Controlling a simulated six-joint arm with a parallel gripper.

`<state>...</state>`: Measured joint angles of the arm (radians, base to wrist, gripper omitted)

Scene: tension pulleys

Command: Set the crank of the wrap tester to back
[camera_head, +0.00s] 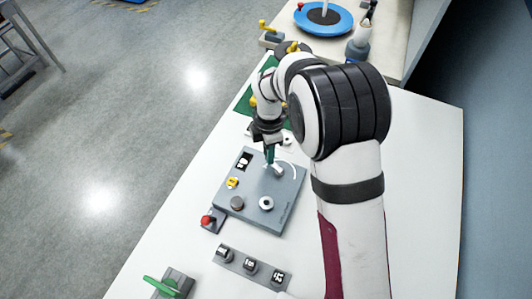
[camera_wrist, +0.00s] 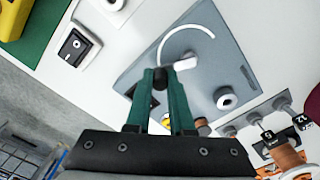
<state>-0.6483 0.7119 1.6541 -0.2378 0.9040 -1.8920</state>
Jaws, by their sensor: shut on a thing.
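The wrap tester is a grey panel (camera_head: 252,212) on the white bench, and it also shows in the wrist view (camera_wrist: 206,88). A white arc is marked on its face near my gripper. The crank shows in the wrist view as a short white arm (camera_wrist: 186,63) beside a dark knob (camera_wrist: 160,78). My gripper (camera_head: 270,158) points down over the panel's far part. In the wrist view its green fingers (camera_wrist: 161,84) are shut on the dark knob, at one end of the arc. The fingers partly hide the crank's base.
The panel also carries a white roller (camera_head: 266,203), a brown knob (camera_head: 237,203) and a yellow piece (camera_head: 232,183). A red-knobbed device (camera_head: 208,220) stands at its left corner. A green mat (camera_head: 245,101) lies beyond.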

